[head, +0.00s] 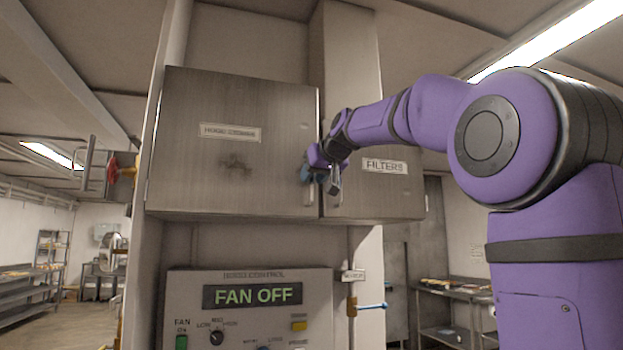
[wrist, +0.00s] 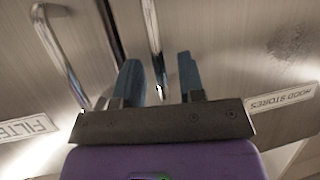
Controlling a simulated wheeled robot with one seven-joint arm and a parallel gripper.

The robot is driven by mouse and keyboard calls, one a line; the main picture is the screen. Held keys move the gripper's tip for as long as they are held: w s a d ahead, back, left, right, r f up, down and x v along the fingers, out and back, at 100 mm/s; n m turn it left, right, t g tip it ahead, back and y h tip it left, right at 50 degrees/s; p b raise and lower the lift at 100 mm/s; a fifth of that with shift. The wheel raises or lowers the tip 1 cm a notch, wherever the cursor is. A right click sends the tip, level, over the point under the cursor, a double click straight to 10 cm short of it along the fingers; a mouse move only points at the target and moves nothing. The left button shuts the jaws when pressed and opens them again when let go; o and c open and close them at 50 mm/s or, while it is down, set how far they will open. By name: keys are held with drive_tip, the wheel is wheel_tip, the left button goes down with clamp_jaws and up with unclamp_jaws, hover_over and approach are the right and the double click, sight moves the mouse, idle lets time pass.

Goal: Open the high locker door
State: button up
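The high locker has a brushed-metal door labelled HOOD STORES (head: 225,150) at left and a door labelled FILTERS (head: 375,200) at right. Both look closed. My gripper (head: 318,172) is at the right edge of the HOOD STORES door in the head view. In the wrist view, the two blue fingers of my gripper (wrist: 160,80) are apart. The HOOD STORES door's bar handle (wrist: 153,35) runs between them, with a gap showing on each side. The FILTERS handle (wrist: 55,50) is outside the fingers at left. My wrist hides part of the handles in the head view.
Below the locker is a control panel (head: 250,315) reading FAN OFF. A red valve handle (head: 113,172) is at left. Worktables (head: 455,292) stand in the background.

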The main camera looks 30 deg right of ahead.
drive_tip(key=shift+w+f, duration=0.25)
drive_tip(key=shift+w, duration=0.35)
clamp_jaws()
drive_tip(key=shift+s, duration=0.1)
